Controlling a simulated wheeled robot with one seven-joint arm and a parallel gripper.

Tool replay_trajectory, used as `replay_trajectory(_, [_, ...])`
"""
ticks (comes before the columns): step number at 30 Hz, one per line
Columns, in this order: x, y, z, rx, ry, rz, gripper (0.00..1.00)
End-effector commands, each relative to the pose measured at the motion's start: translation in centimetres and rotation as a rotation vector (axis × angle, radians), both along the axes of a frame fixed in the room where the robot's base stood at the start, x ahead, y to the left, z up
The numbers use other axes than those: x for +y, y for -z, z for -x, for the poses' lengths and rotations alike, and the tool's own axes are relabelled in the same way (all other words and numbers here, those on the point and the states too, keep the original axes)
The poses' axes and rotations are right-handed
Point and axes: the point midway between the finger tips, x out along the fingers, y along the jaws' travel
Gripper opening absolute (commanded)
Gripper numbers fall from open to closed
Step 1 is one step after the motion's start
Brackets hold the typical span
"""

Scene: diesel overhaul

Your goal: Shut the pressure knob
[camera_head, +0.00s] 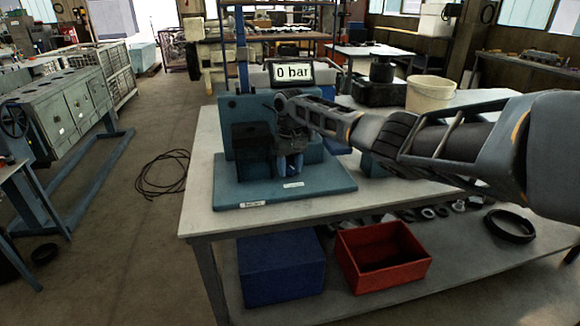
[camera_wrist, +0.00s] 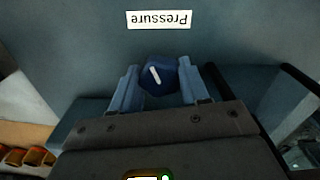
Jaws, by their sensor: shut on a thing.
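The pressure knob (camera_wrist: 158,76) is a dark blue faceted knob with a white pointer line, seen in the wrist view below an upside-down "Pressure" label (camera_wrist: 159,20). The line stands slightly tilted from vertical in that view. My gripper (camera_wrist: 160,82) has one blue finger on each side of the knob and is shut on it. In the head view my gripper (camera_head: 289,166) is at the front of the teal test unit (camera_head: 237,108), and the knob is hidden there. A display (camera_head: 290,73) above the unit reads "0 bar".
The unit's base plate (camera_head: 325,184) rests on a grey workbench (camera_head: 205,150). A white bucket (camera_head: 430,93) and a dark container (camera_head: 381,93) stand behind my arm. A blue box (camera_head: 280,268) and a red bin (camera_head: 383,258) sit on the lower shelf.

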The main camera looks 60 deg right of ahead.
Motion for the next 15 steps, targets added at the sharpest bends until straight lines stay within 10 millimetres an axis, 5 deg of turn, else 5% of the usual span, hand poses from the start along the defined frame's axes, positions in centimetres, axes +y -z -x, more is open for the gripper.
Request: replay_trajectory(15, [-0.02,-0.20,-0.17,-0.006,0.328,0.001,0.14])
